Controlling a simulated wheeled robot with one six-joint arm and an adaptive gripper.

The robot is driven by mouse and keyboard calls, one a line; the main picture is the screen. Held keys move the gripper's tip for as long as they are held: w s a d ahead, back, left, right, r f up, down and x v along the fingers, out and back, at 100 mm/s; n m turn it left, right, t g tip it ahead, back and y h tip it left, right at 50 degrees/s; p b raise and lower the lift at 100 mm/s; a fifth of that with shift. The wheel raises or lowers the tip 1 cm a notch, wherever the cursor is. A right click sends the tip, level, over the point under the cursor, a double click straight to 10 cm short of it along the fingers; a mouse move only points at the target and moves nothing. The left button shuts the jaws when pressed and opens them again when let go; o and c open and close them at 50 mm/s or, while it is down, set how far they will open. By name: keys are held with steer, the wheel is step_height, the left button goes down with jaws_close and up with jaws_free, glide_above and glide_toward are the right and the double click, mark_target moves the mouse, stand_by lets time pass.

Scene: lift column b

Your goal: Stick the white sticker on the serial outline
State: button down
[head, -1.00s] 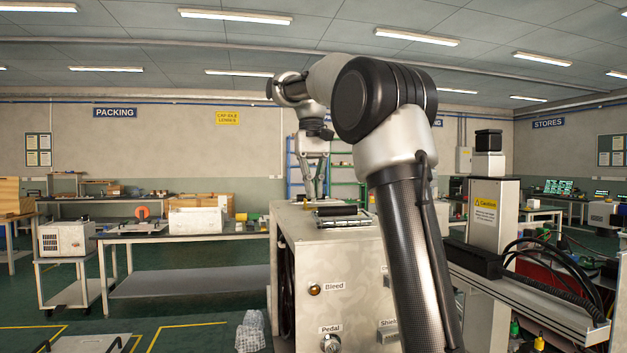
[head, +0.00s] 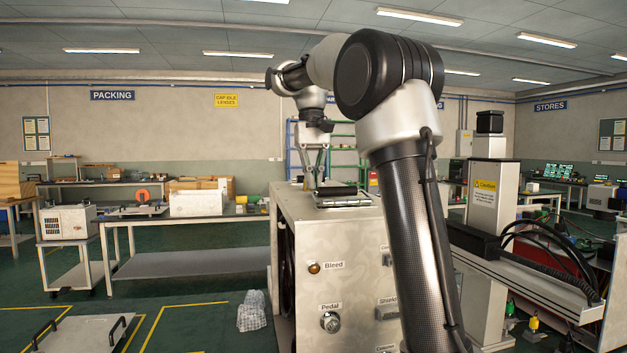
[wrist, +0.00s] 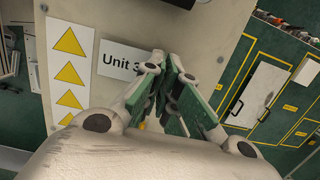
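My gripper (head: 315,180) hangs fingers down at the top of a pale cabinet (head: 294,235) in the head view. In the wrist view the green-padded fingers (wrist: 170,62) lie close together; I cannot tell whether they touch or pinch anything thin. Beyond them a pale panel carries a "Unit 3" plate (wrist: 116,60) and a white strip of yellow triangles (wrist: 70,42). The fingers partly cover the plate's right end. I cannot make out the white sticker or the serial outline in either view.
A dark-framed flat item (head: 342,197) lies on the cabinet top beside the gripper. The cabinet front has a Bleed lamp (head: 314,268) and a Pedal knob (head: 330,322). A workbench (head: 190,262) stands left behind. A post with a caution label (head: 487,198) and cables are at right.

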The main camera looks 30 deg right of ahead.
steer(key=shift+f, duration=0.4)
stand_by(0.5)
steer(key=c, duration=1.6)
jaws_free()
steer(key=shift+o, duration=0.2)
